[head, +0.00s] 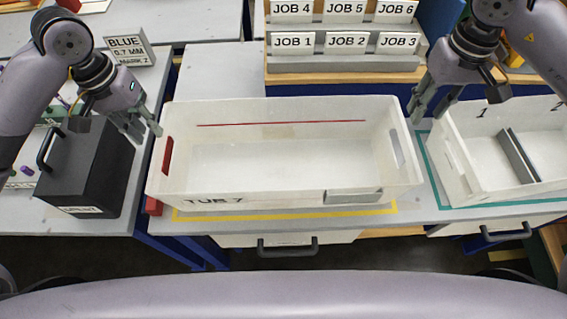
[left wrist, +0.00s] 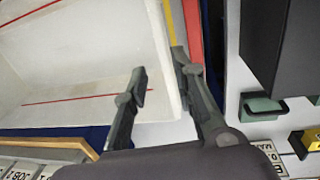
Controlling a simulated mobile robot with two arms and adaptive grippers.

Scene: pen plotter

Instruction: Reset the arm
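The white tub labelled TUB 7 (head: 262,196) stands upright on the table over a yellow outline and is empty inside apart from a red line on its wall.
A dark box with a handle (head: 88,165) stands at the left. A second white tub with a divider (head: 480,165) stands at the right inside a teal outline. A rack of JOB cards (head: 345,65) is behind. A drawer handle (head: 288,249) sticks out at the front.

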